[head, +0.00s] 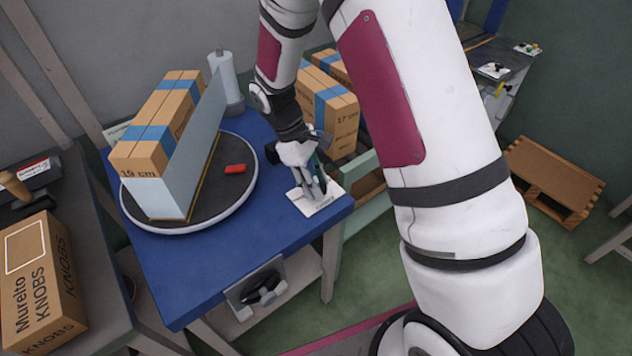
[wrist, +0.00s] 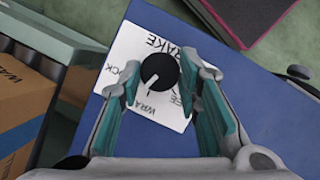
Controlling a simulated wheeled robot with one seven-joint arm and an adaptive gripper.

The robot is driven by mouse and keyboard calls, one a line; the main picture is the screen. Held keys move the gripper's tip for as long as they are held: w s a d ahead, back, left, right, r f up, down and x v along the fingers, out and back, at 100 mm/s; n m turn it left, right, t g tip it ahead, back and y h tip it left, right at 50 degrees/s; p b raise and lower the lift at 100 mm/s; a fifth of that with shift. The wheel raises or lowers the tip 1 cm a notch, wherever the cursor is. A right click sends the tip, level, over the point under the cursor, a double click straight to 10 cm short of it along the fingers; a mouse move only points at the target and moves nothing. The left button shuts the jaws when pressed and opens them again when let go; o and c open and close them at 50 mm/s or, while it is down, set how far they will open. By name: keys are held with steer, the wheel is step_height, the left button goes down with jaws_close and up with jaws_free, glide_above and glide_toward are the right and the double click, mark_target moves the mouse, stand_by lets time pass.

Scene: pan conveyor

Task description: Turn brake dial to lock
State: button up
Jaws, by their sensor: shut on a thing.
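The brake dial (wrist: 157,72) is a round black knob on a white label plate (wrist: 128,48) on the blue table. In the wrist view its white pointer line points down, slightly left, at the letters "WRA". "BRAKE" is printed above it, and letters ending in "CK" are at the left. My gripper (wrist: 160,78) has its teal-padded fingers on either side of the dial and is shut on it. In the head view my gripper (head: 316,185) reaches down to the label plate (head: 322,207) at the table's right corner, and hides the dial.
More cartons (head: 345,120) stand behind my gripper. A black device (head: 262,288) hangs at the table's front.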

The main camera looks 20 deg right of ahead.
steer(key=m, duration=0.2)
steer(key=m+y, duration=0.1)
steer(key=m, duration=0.1)
steer(key=shift+w+d+m+g+y, duration=0.1)
steer(key=shift+m+g+y, duration=0.2)
steer(key=shift+g, duration=0.1)
steer(key=shift+d+m+y, duration=0.1)
steer(key=shift+m+y, duration=0.6)
steer(key=shift+m, duration=1.2)
steer(key=o, duration=1.1)
steer(key=shift+w+v, duration=0.1)
steer(key=shift+v, duration=2.9)
steer(key=shift+w+v, duration=0.15)
steer(key=shift+v, duration=2.9)
steer(key=shift+f, duration=0.15)
